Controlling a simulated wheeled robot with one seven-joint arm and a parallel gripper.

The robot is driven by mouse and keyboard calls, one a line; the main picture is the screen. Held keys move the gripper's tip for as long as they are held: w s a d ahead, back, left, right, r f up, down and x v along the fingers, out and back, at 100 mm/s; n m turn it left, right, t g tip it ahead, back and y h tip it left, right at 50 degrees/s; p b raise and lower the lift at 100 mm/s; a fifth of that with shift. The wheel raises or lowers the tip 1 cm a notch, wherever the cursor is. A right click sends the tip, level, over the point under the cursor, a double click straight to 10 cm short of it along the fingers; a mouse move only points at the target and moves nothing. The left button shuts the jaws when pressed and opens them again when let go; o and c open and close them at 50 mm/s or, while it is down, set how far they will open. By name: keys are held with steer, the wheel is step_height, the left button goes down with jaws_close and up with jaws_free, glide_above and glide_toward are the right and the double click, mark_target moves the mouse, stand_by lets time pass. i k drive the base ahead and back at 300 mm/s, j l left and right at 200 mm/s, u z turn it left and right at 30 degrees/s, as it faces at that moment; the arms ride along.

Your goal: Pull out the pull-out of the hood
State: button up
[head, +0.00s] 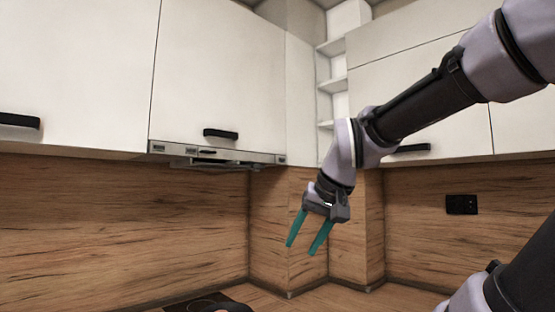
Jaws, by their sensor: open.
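The hood (218,152) is a slim grey metal strip under the white upper cabinet at centre left. Its pull-out (215,164) shows as a thin dark panel low along the strip, and I cannot tell how far out it sits. My gripper (303,250) hangs to the right of the hood and lower than it, in front of the wood corner. Its two teal fingers point down and are spread apart with nothing between them. It is clear of the hood in the picture.
White cabinets with black handles (221,134) line the top. Open corner shelves (333,88) stand at centre right. A boxed wood column (330,235) is behind my gripper. A dark cooktop (205,303) is at the bottom edge. A black socket (461,204) is on the right wall.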

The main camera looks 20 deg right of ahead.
mark_target(203, 151)
steer(key=i+l+u, duration=0.85)
steer(key=l, duration=0.35)
steer(key=k+j+z, duration=0.2)
steer(key=z, duration=0.25)
steer(key=k+j+z, duration=0.15)
steer(key=z, duration=0.25)
steer(key=k, duration=0.1)
